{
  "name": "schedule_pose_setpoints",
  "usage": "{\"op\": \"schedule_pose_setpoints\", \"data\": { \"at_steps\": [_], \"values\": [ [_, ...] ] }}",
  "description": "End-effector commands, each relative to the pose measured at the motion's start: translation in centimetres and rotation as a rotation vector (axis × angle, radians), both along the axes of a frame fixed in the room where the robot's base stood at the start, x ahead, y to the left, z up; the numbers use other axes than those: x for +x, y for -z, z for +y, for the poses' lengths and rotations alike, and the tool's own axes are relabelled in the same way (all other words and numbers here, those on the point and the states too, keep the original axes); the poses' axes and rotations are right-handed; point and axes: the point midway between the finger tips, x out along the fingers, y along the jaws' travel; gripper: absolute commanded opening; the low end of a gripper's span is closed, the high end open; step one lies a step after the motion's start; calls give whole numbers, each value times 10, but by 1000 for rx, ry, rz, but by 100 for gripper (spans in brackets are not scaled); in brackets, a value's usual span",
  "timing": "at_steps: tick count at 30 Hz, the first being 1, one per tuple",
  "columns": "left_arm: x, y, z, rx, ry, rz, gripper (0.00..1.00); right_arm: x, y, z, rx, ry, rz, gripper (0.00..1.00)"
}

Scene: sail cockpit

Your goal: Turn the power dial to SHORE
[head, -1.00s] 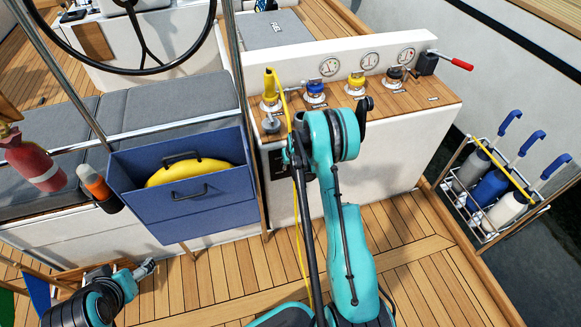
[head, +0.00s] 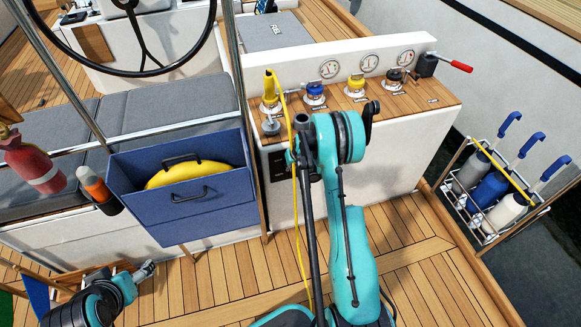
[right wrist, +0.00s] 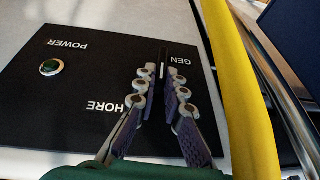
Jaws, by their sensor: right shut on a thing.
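The power panel (right wrist: 100,75) is a black plate on the white console side, its lettering upside down in the right wrist view. My right gripper (right wrist: 160,75) is shut on the dial, one finger on each side. In the head view the panel (head: 277,168) is largely hidden behind my right arm. My left gripper (head: 147,268) is low at the left, away from the console; its fingers are unclear.
A green lamp (right wrist: 51,67) sits on the panel. A yellow hose (right wrist: 245,100) hangs close beside my right gripper. A blue box (head: 190,205) stands left of the console. Colored valves and gauges (head: 369,67) sit on the console top. A bottle rack (head: 490,240) is at the right.

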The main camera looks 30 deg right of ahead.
Motion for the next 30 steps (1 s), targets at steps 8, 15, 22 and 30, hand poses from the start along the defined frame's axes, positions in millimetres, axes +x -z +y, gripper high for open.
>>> {"op": "schedule_pose_setpoints", "data": {
  "at_steps": [8,15,22,30],
  "values": [
    [0,0,0,0,0,0,72,-2,2,-10,210,5,-51,0],
    [0,0,0,0,0,0,72,-4,5,-16,408,3,-100,0],
    [0,0,0,0,0,0,72,-5,8,-19,562,2,-136,0],
    [0,0,0,0,0,0,72,-5,10,-21,664,0,-159,0]
  ]
}}
